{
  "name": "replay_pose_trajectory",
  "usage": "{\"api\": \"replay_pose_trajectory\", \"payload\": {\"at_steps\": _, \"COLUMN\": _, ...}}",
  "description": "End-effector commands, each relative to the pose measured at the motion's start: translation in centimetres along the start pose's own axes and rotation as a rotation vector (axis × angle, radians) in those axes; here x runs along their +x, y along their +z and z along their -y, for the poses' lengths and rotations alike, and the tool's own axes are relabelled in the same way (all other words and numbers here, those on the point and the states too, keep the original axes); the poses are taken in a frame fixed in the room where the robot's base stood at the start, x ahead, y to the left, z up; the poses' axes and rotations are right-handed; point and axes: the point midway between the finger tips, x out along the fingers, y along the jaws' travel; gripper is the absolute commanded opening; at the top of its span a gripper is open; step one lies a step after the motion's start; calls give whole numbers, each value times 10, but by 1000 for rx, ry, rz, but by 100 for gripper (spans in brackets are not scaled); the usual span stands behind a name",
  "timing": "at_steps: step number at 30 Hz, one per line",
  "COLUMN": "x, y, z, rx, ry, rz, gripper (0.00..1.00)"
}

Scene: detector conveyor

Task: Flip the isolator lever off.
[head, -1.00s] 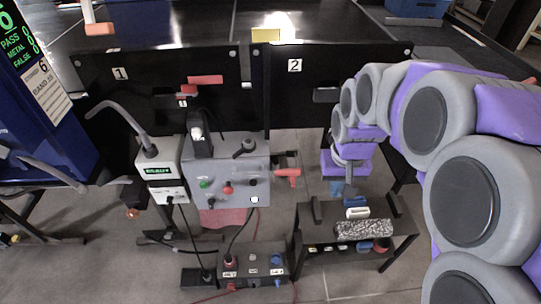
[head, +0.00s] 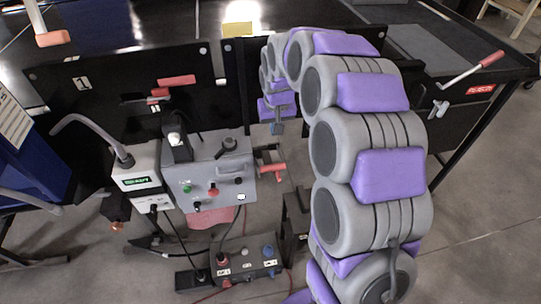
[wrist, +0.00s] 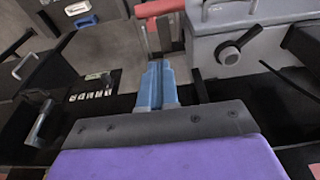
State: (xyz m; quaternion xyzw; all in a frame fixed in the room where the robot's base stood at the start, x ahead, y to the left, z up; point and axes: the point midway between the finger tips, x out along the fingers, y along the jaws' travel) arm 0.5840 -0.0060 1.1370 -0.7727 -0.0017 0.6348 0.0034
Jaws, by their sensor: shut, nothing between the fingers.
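A red-handled lever (head: 272,170) sticks out from the right side of the grey control box (head: 240,165). I read no label on it, so I cannot be sure it is the isolator. In the wrist view a red handle (wrist: 158,8) on a metal bracket shows at the top, beside the box. My gripper (head: 277,130) is at the end of my arm, just above the red handle in the head view. In the wrist view its blue fingers (wrist: 156,72) are together and empty, pointing toward the handle and apart from it in the picture.
The control box carries a black rotary knob (head: 228,145), coloured buttons and a handle. Another red lever (head: 176,81) is on the black panel, and one (head: 491,59) is at far right. A socket box (head: 235,262) stands below with cables.

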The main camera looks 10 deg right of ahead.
Motion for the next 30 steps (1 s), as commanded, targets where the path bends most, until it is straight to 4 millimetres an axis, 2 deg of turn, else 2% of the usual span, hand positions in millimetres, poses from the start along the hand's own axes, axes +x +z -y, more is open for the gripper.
{"api": "replay_pose_trajectory", "payload": {"at_steps": 8, "x": 7, "y": 0, "z": 7, "rx": -4, "ry": 6, "rz": 2, "gripper": 0}}
{"api": "replay_pose_trajectory", "payload": {"at_steps": 14, "x": 38, "y": 0, "z": 4, "rx": -2, "ry": 2, "rz": 1, "gripper": 0}}
{"api": "replay_pose_trajectory", "payload": {"at_steps": 24, "x": 104, "y": 0, "z": 2, "rx": -1, "ry": 1, "rz": 2, "gripper": 0}}
{"api": "replay_pose_trajectory", "payload": {"at_steps": 30, "x": 121, "y": 20, "z": 5, "rx": -3, "ry": 3, "rz": 0, "gripper": 0}}
